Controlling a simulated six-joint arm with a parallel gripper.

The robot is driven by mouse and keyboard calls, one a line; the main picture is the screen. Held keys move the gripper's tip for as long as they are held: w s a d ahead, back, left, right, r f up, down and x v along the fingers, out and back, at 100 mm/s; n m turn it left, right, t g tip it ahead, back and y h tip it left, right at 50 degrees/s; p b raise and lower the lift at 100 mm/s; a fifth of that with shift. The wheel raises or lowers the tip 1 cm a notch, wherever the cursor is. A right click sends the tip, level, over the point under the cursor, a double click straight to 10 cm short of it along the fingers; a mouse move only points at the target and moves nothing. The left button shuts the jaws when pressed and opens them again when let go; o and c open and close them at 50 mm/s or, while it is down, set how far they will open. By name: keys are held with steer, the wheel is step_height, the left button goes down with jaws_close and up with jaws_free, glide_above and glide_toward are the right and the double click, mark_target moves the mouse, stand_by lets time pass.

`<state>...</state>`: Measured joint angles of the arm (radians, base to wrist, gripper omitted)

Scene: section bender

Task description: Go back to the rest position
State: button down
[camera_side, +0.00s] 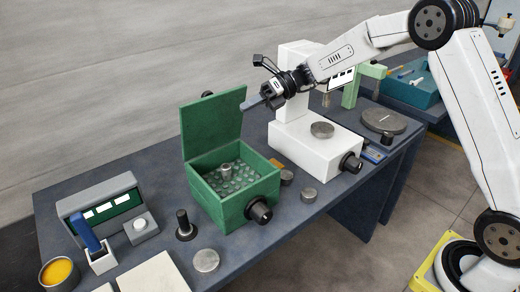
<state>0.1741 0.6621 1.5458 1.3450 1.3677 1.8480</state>
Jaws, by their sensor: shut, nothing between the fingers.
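My gripper (250,103) is at the end of the white arm, in the upper middle of the side view. It is shut and holds nothing. It hangs in the air by the top right corner of the green box's raised lid. I cannot tell whether it touches the lid. The open green box (232,205) stands below it, with a small metal cylinder (227,169) upright among the studs inside. The white machine (318,140) stands just to the right, with a round metal piece (322,129) on its base.
A grey device (100,205) with a blue lever, a yellow-filled tin (59,273) and a black knob (185,226) are at the left. Loose metal discs (206,260) lie along the bench's front. A round grey plate (384,120) and a teal tray (412,83) are at the right.

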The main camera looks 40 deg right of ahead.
steer(key=s+d+f+n+h, duration=0.2)
steer(key=s+f+n+h, duration=0.2)
steer(key=s+n, duration=0.4)
steer(key=s+d+f+n+h, duration=0.3)
steer(key=s+n, duration=0.6)
steer(key=n, duration=0.3)
steer(key=s+d+f+n+h, duration=0.2)
steer(key=s+f+n+h, duration=0.3)
steer(key=n, duration=0.5)
steer(key=s+h, duration=0.2)
steer(key=s, duration=0.1)
steer(key=shift+s+d+f+n, duration=0.3)
steer(key=shift+d, duration=0.05)
